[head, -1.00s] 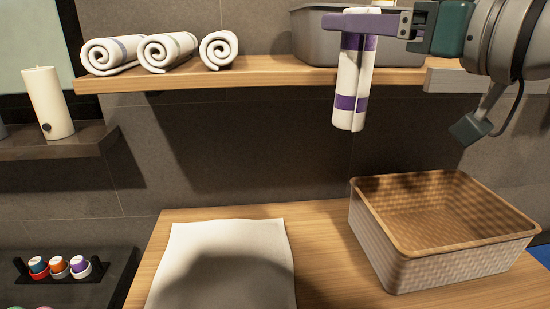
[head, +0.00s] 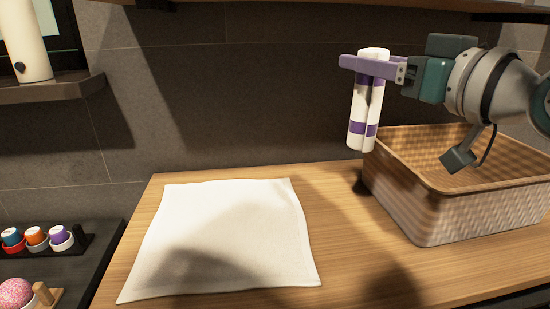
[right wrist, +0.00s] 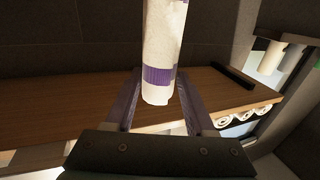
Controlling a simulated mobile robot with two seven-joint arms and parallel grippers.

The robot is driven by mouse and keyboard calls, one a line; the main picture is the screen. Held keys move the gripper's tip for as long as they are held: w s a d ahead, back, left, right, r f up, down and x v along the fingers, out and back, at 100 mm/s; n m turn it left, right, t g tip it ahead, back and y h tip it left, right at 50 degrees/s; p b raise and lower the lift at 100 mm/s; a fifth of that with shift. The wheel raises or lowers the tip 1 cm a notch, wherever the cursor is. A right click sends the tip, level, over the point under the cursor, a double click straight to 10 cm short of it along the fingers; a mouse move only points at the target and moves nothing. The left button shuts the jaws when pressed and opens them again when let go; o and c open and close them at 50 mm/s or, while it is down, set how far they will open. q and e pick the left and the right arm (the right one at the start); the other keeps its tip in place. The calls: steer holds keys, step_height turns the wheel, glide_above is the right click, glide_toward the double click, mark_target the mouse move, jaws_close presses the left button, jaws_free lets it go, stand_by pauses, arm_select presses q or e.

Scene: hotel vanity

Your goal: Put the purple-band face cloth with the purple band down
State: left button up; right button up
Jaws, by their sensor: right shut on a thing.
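The purple-band face cloth (head: 365,110) is a white roll with a purple band near its lower end. My right gripper (head: 372,64) is shut on its upper part and holds it upright in the air, left of the wicker basket. In the right wrist view the cloth (right wrist: 162,50) stands between the two purple fingers (right wrist: 158,105). Its lower end appears to hang above the wooden counter. My left gripper is not in view.
A flat white cloth (head: 225,235) lies on the wooden counter (head: 335,215). The wicker basket (head: 440,215) stands at the right, its inside partly hidden by my arm. A dark stand with small coloured pots (head: 35,237) is at the lower left.

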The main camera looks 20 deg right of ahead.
mark_target(373, 137)
step_height(373, 137, down, 10)
steer(key=b, duration=0.3)
steer(key=shift+r+b, duration=0.1)
steer(key=shift+b, duration=0.2)
steer(key=shift+f+b, duration=1.45)
steer(key=shift+f, duration=1.1)
steer(key=shift+f, duration=0.2)
steer(key=o, duration=1.3)
steer(key=shift+o, duration=0.2)
steer(key=shift+r, duration=0.15)
